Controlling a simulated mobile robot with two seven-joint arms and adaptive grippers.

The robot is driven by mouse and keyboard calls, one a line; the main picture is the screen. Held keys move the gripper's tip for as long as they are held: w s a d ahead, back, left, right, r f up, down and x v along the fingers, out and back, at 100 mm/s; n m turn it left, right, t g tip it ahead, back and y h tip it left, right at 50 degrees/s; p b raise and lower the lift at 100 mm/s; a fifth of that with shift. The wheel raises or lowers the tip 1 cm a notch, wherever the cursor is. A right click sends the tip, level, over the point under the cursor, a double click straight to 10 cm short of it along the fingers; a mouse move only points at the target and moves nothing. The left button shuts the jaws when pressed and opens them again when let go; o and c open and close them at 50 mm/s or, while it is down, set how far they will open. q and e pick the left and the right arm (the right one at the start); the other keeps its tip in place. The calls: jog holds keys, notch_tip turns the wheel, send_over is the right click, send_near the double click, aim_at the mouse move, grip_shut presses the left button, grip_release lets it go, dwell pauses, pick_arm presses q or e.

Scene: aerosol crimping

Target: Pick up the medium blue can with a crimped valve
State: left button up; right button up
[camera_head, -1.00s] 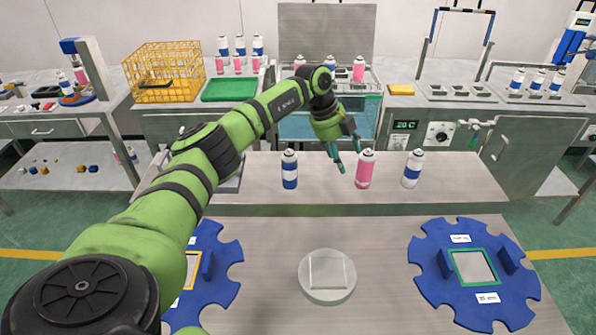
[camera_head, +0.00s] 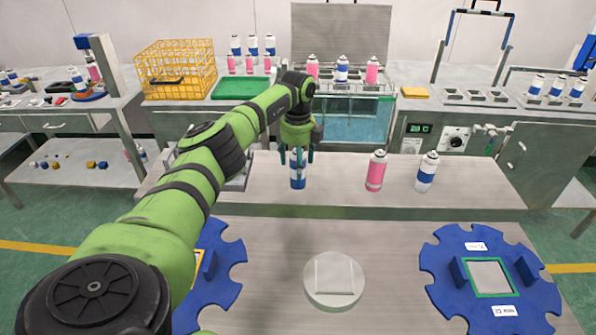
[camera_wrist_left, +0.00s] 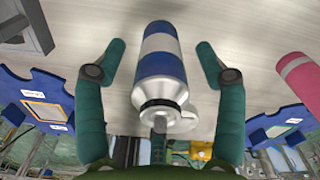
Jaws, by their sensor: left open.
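A blue-and-white can (camera_head: 298,180) stands upright on the raised shelf, the leftmost of three cans. My left gripper (camera_head: 297,153) is over it, open, with its fingers pointing down on both sides of its upper part. In the left wrist view the can (camera_wrist_left: 162,65) lies between the two spread fingers (camera_wrist_left: 160,70), with a gap on each side. Its metal top has a dark ring and a small stem; I cannot tell from this whether the valve is crimped. Another blue-and-white can (camera_head: 427,172) stands at the right of the shelf. My right gripper is not in view.
A pink can (camera_head: 375,171) stands between the two blue-and-white cans. More cans stand on the back counter, near a yellow basket (camera_head: 177,70) and green tray (camera_head: 240,88). A round pale fixture (camera_head: 334,281) and a blue notched plate (camera_head: 490,280) are in front.

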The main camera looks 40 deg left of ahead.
pick_arm(q)
jog(key=shift+f, duration=0.1)
jog(key=c, duration=1.2)
notch_tip(320, 180, up, 4)
jog(key=shift+d+r+b, duration=0.1)
jog(key=shift+b, duration=0.6)
jog(key=s+d+r, duration=0.2)
jog(key=d, duration=0.1)
jog(key=s+d+r+b, duration=0.1)
jog(key=s+d+r, duration=0.1)
jog(key=d, duration=0.1)
jog(key=s+d+r+b, duration=0.1)
jog(key=s+d+r, duration=0.1)
jog(key=d, duration=0.1)
jog(key=shift+s+d+r, duration=0.15)
jog(key=shift+d+r, duration=0.2)
jog(key=shift+r, duration=0.05)
